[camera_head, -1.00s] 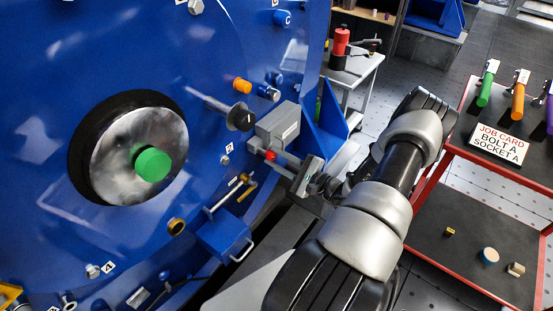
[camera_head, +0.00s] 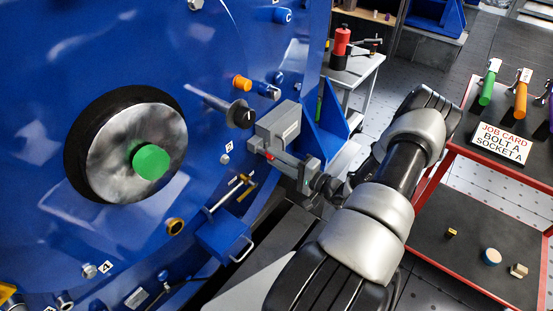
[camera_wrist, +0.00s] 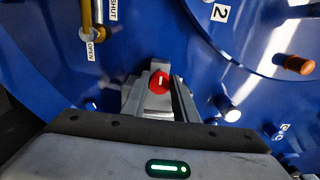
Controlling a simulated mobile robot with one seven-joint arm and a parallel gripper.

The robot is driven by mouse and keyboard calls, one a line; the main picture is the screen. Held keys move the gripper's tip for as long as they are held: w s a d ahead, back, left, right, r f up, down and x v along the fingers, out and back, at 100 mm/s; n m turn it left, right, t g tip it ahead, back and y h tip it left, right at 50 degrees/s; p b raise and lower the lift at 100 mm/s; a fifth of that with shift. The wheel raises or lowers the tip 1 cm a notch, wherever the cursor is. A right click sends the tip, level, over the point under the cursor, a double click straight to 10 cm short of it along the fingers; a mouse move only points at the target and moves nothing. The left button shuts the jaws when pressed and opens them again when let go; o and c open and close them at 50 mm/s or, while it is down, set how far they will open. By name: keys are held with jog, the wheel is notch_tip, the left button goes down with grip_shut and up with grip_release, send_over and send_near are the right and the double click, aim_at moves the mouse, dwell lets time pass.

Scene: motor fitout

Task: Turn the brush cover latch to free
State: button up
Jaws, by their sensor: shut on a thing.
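The brush cover latch appears to be the small red round knob with a white mark (camera_wrist: 159,82) on a grey box-shaped cover (camera_head: 278,124) on the blue motor face. In the wrist view the knob sits between the fingers of my gripper (camera_wrist: 160,90), which are shut on it; the white mark looks upright. In the head view my gripper (camera_head: 272,156) reaches in from the right just below the grey cover, and only a speck of the red knob shows past the fingers. The finger contact itself is too small to see clearly.
A dark round knob (camera_head: 240,115) and an orange cap (camera_head: 242,83) stick out nearby. A red-framed cart (camera_head: 440,185) stands at right.

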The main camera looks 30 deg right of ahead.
jog(key=shift+d, duration=0.1)
dwell(0.3)
jog(key=o, duration=1)
jog(key=shift+s, duration=0.1)
jog(key=p+v, duration=0.2)
jog(key=v, duration=1.5)
jog(key=shift+s+d, duration=0.1)
jog(key=shift+s, duration=0.05)
